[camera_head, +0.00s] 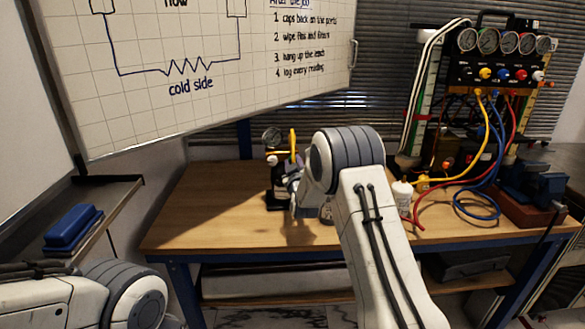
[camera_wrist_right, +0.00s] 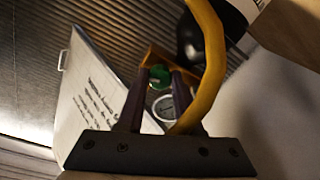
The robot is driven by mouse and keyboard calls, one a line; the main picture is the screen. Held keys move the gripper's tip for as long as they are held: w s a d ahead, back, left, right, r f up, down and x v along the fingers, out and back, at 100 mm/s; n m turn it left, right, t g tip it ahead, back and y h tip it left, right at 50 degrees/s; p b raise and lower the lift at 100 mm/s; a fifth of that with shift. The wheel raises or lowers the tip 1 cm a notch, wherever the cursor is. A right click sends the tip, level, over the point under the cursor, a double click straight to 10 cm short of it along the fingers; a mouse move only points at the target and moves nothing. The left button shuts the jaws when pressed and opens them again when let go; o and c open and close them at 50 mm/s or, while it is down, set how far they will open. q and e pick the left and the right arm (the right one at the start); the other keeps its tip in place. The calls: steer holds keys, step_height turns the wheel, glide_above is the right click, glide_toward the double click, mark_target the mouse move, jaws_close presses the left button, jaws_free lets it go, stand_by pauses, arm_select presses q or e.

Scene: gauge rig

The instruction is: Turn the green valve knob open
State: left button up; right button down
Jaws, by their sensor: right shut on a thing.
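A small dark test rig (camera_head: 273,180) with a round gauge (camera_head: 271,137) on top stands on the wooden bench in the head view. My right gripper (camera_head: 290,185) reaches it from the right, partly hidden behind my own wrist. In the right wrist view the green valve knob (camera_wrist_right: 160,77) sits between the fingertips of my right gripper (camera_wrist_right: 161,82), which is shut on it. A white-faced dial (camera_wrist_right: 166,107) shows below the knob. How far the knob is turned cannot be told. My left gripper is not in view.
A yellow hose (camera_wrist_right: 213,65) arches close across the right fingers in the wrist view. A manifold with several gauges (camera_head: 505,60) and colored hoses stands on the bench's right. A white bottle (camera_head: 402,193) stands right of my arm. The bench's left part (camera_head: 205,215) is clear.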

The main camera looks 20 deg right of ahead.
steer(key=n+b, duration=0.2)
steer(key=n, duration=0.1)
steer(key=shift+f+n, duration=0.1)
steer(key=shift+n, duration=0.3)
steer(key=n+b, duration=0.1)
steer(key=n, duration=0.2)
steer(key=shift+n+b, duration=0.3)
steer(key=shift+b, duration=0.05)
steer(key=n+b, duration=0.1)
steer(key=n, duration=0.2)
steer(key=shift+n, duration=0.3)
steer(key=shift+a+n+b, duration=0.1)
steer(key=shift+n+b, duration=0.25)
steer(key=shift+n, duration=1.45)
steer(key=c, duration=0.6)
jaws_free()
steer(key=shift+o, duration=0.2)
steer(key=shift+s, duration=0.1)
